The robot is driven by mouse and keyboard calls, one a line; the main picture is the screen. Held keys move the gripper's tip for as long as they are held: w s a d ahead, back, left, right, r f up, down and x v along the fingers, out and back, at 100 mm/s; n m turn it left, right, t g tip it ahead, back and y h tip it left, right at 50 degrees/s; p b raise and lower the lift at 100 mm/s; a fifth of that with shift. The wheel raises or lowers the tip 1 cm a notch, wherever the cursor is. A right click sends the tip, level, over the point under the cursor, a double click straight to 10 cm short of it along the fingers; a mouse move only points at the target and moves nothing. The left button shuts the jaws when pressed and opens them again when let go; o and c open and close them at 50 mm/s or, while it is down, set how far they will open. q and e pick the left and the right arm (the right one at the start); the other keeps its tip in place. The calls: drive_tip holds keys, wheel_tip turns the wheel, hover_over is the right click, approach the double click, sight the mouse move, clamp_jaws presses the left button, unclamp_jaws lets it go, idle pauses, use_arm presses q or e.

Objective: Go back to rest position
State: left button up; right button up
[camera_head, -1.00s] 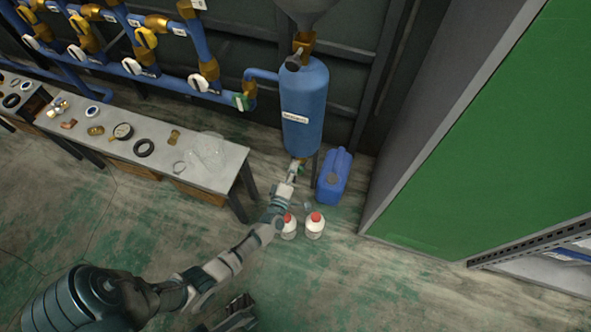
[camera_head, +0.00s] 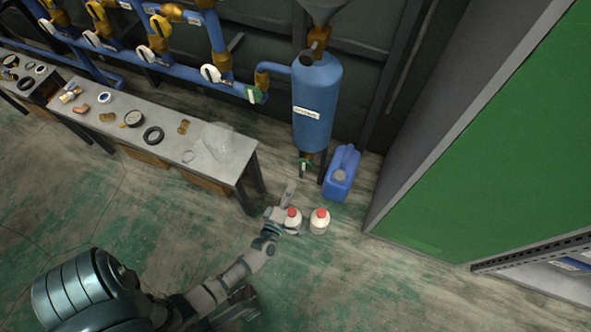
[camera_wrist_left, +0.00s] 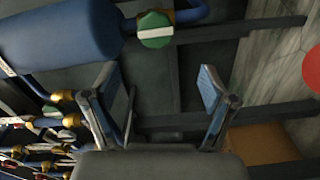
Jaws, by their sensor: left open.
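My left gripper (camera_head: 287,196) is open and empty, reaching in from the lower left in the head view. It is below the blue tank (camera_head: 317,100) and beside the left of two white bottles with red caps (camera_head: 293,222), partly overlapping it in the picture. The tank's bottom valve (camera_head: 304,166) with a green handle is apart from the fingers. In the left wrist view the two fingers (camera_wrist_left: 157,85) are spread with nothing between them. A green valve handle (camera_wrist_left: 155,30) and the blue tank (camera_wrist_left: 65,32) lie beyond them. My right gripper cannot be made out.
The second white bottle (camera_head: 319,221) stands to the right. A blue jerrycan (camera_head: 342,172) stands by the tank. A bench (camera_head: 225,169) with fittings is at left, blue pipes (camera_head: 175,66) behind it. A green panel (camera_head: 480,170) bounds the right. The front floor is mostly clear.

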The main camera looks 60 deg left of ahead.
use_arm(q)
drive_tip(key=shift+s+d, duration=0.2)
drive_tip(key=shift+s, duration=0.15)
idle(0.3)
